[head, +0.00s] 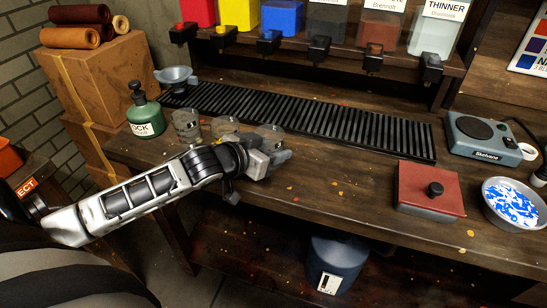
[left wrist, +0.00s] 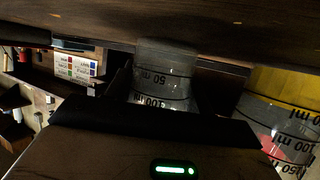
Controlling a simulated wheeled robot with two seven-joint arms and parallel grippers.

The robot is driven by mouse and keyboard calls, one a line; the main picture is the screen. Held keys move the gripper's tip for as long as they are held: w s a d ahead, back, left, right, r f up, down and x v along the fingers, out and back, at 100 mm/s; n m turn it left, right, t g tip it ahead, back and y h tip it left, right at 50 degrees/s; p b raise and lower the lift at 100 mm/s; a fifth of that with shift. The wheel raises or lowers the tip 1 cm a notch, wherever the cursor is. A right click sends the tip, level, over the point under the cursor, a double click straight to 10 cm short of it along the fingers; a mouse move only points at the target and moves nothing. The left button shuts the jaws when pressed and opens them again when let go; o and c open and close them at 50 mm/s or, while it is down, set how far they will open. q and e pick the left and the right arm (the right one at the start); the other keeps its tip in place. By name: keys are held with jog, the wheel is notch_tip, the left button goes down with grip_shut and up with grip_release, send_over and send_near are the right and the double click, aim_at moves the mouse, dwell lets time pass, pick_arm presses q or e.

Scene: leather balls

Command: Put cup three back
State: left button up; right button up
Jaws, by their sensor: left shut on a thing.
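Three clear measuring cups stand in a row at the left front of the workbench in the head view: the left cup (head: 187,124), the middle cup (head: 224,126) with a yellowish tint, and the right cup (head: 269,135). My left gripper (head: 268,158) is shut on the right cup, from its front side. In the left wrist view the held cup (left wrist: 165,75) shows upside down, with 50 ml and 100 ml marks, its base at or very near the wooden bench. The middle cup (left wrist: 290,105), yellow and reddish, shows close beside it. My right gripper is out of view.
A black slatted grate (head: 330,122) runs behind the cups, under a row of paint dispensers with taps. A green bottle (head: 144,112) stands left of the cups. A red-lidded box (head: 428,187), a scale (head: 484,138) and a bowl (head: 512,203) are at right. The middle bench front is clear.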

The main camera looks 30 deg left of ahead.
pick_arm(q)
jog(key=o, duration=1)
jog(key=p+v, duration=0.1)
jog(key=v, duration=1.1)
jog(key=s+d+f+g+y, duration=0.2)
jog(key=s+d+f+g, duration=0.85)
jog(key=s+f, duration=0.3)
jog(key=w+d+f+t+h, duration=0.1)
jog(key=w+d+f+t, duration=0.2)
jog(key=w+d+f+t+h, duration=0.2)
jog(key=d+f+t, duration=0.1)
jog(key=t, duration=0.1)
jog(key=shift+w+f+m+t, duration=0.1)
jog(key=shift+w+m+t, duration=0.2)
jog(key=shift+w, duration=0.1)
